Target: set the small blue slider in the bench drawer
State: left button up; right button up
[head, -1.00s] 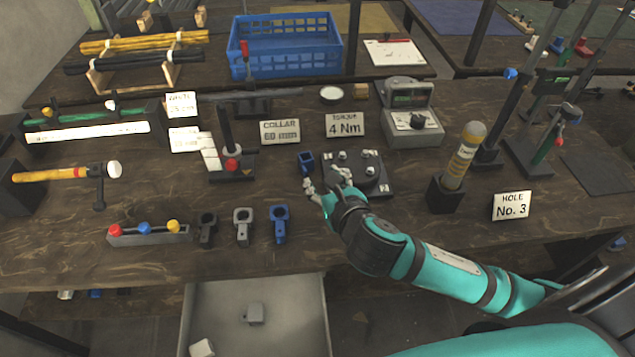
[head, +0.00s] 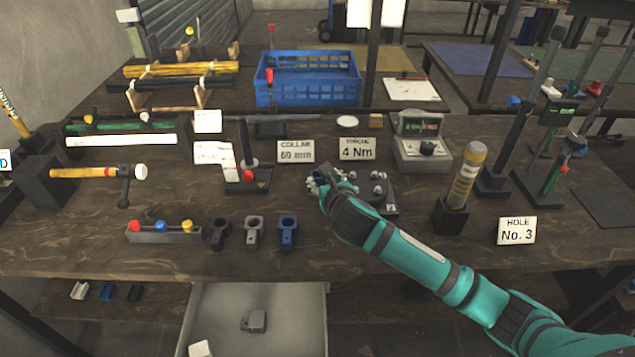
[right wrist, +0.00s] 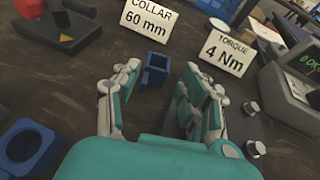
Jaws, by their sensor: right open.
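The small blue slider (right wrist: 155,70) looks like a short, square, hollow piece standing on the bench. In the right wrist view it is just beyond and between the fingertips of my right gripper (right wrist: 158,82). The fingers are apart, and I see no clear contact with it. In the head view my right gripper (head: 318,184) is low over the bench and mostly hides the slider. The bench drawer (head: 311,305) is pulled out below the front edge, with a grey part (head: 253,321) and a white block (head: 201,348) inside. My left gripper is not in view.
A dark plate with studs (head: 385,195) stands right beside my right gripper. A black, a grey and a blue clamp (head: 287,230) stand nearer the front edge. The collar card (head: 296,152) and torque card (head: 357,149) stand behind. The drawer floor has free room.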

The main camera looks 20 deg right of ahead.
aim_at(317, 173)
jog(key=shift+w+f, duration=0.25)
jog(key=shift+w, duration=0.25)
jog(key=x, duration=0.4)
jog(key=shift+w+a+f, duration=0.1)
jog(key=shift+w, duration=0.2)
jog(key=c, duration=0.8)
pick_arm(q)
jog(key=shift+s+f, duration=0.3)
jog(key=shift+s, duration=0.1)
